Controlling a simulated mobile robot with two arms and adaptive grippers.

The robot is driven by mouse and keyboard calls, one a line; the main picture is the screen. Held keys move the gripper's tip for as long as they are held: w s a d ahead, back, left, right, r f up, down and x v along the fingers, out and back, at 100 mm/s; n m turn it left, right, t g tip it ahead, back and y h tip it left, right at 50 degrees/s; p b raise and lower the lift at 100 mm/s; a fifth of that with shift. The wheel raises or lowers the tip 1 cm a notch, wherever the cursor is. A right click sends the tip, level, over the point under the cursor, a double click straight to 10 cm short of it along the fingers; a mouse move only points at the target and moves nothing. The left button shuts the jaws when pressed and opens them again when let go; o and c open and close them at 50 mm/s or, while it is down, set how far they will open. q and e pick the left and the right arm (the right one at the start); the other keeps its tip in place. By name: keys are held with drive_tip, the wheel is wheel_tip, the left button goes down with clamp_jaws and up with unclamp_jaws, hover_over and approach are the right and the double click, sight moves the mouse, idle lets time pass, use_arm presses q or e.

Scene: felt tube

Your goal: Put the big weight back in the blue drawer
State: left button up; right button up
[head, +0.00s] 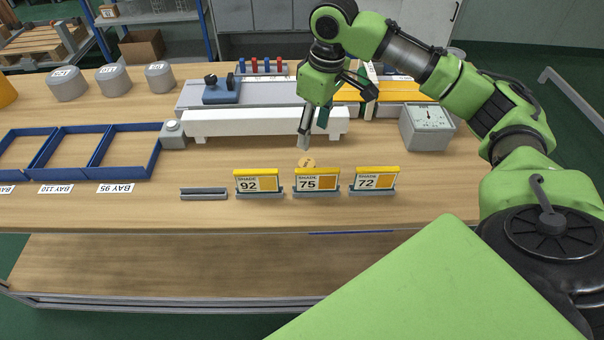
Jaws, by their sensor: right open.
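I cannot tell for sure which thing is the big weight. Three grey labelled cylinders (113,80) stand at the back left of the table, and a small tan disc (306,162) shows behind the middle shade card. No drawer is clearly seen; a thin blue strip (350,233) shows under the table's front edge, and open blue-walled bays (126,178) lie at the left. My right gripper (313,133) points down, open and seemingly empty, above the table just behind the tan disc, in front of the white beam. My left gripper is not in view.
Shade cards 92 (258,182), 75 (317,181) and 72 (374,181) stand along the front, beside an empty grey holder (204,193). A white beam (250,124) lies behind. A grey dial box (427,127) stands right. Bare table (440,185) lies in front of it.

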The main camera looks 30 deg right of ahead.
hover_over(307, 163)
drive_tip(key=s+d, duration=0.1)
wheel_tip(307, 163, down, 6)
drive_tip(key=shift+r, duration=0.25)
drive_tip(key=shift+w+a+f, duration=0.15)
drive_tip(key=shift+w+f, duration=0.05)
drive_tip(key=shift+f, duration=0.8)
drive_tip(key=shift+a+f+p, duration=0.15)
drive_tip(key=shift+f+p, duration=0.15)
drive_tip(key=shift+f, duration=0.15)
drive_tip(key=f, duration=0.1)
drive_tip(key=f+p, duration=0.1)
drive_tip(key=f, duration=0.1)
drive_tip(key=shift+w+a+f, duration=0.2)
drive_tip(key=shift+f, duration=0.1)
drive_tip(key=shift+w+f, duration=0.1)
drive_tip(key=shift+f, duration=0.5)
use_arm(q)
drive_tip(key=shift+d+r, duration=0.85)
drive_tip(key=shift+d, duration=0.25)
use_arm(e)
drive_tip(key=c, duration=0.4)
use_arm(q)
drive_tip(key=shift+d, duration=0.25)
use_arm(e)
clamp_jaws()
